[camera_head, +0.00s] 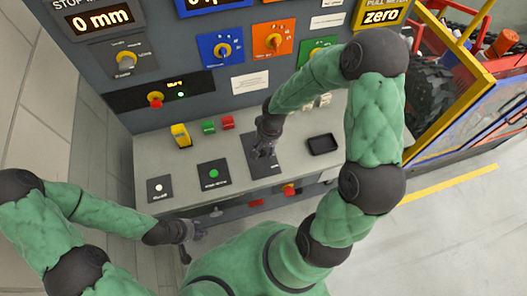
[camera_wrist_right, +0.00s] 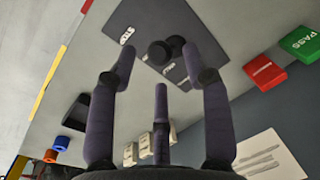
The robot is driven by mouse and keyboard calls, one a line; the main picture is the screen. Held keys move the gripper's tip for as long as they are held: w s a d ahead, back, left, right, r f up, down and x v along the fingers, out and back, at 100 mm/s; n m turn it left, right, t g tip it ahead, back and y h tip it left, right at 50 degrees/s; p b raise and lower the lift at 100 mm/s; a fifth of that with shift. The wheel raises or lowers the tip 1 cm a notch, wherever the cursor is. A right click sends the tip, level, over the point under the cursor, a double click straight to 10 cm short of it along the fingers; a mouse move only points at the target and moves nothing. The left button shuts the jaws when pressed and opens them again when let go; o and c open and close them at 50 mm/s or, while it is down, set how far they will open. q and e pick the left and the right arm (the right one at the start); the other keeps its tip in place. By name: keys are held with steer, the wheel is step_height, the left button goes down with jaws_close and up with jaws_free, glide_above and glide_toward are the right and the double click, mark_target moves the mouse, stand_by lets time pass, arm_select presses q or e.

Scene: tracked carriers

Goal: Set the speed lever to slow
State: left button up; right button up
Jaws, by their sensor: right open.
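The speed lever's dark plate (camera_head: 267,172) lies on the grey console top, in the middle. It also shows in the right wrist view (camera_wrist_right: 172,18), with small white labels I cannot read for certain. The black round lever knob (camera_wrist_right: 158,53) stands above the plate, just beyond my right fingertips. My right gripper (camera_head: 264,148) hangs over the plate and hides the lever in the head view. In the right wrist view its fingers (camera_wrist_right: 158,66) are spread, with nothing held. My left gripper (camera_head: 191,231) is low at the left, in front of the console; its finger state is unclear.
Dials fill the upright panel behind. An emergency-type red knob (camera_head: 290,189) sits on the front face.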

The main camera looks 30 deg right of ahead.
mark_target(264, 153)
steer(key=shift+a+f, duration=0.15)
steer(key=shift+f, duration=1.3)
steer(key=c, duration=0.9)
steer(key=shift+s, duration=0.1)
jaws_close()
